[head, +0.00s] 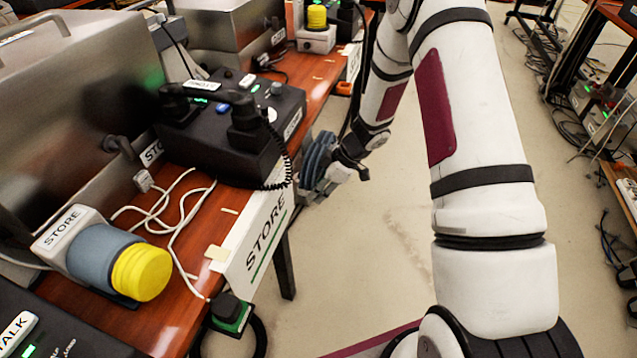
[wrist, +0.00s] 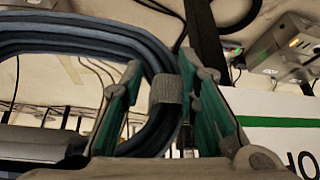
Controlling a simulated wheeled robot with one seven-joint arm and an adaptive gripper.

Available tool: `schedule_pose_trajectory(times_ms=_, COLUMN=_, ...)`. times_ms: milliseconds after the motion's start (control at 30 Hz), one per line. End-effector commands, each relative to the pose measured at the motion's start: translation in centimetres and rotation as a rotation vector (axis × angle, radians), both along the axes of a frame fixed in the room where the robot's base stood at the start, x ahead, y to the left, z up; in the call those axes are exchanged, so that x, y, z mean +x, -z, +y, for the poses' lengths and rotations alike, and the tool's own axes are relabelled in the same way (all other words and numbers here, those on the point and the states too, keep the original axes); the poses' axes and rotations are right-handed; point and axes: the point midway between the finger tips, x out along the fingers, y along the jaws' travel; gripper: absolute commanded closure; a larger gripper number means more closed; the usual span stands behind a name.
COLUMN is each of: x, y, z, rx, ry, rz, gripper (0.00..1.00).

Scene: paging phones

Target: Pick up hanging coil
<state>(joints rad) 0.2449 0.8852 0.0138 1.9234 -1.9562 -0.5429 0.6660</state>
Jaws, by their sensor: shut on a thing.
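The hanging coil (head: 318,160) is a bundle of blue-grey cable loops beside the table's edge, just right of the black phone's curly cord. In the wrist view the coil (wrist: 70,42) fills the upper left, with a grey wrap (wrist: 168,90) around its strands. My gripper (head: 340,172) is at the coil in the head view. In the wrist view my gripper (wrist: 165,105) has its green-padded fingers on both sides of the wrapped strands, shut on them. The lower part of the coil is partly hidden by the finger.
The wooden table (head: 190,285) carries a black phone (head: 235,130), a grey and yellow lamp (head: 120,262) and loose white cable. A white STORE sign (head: 258,235) hangs on its edge. A green-marked black box (head: 230,313) sits below. The floor (head: 370,240) right of the table is clear.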

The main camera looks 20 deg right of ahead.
Motion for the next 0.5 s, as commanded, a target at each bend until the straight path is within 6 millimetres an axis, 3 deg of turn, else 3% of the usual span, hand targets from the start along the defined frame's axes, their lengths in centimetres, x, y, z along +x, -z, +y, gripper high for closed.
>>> schedule_pose_trajectory(times_ms=300, x=0.0, y=-3.7, z=0.1, rx=-0.001, ry=-0.002, rz=-0.002, gripper=1.00)
schedule_pose_trajectory(times_ms=500, x=-1.8, y=-3.2, z=-4.0, rx=0.000, ry=0.004, rz=0.001, gripper=1.00)
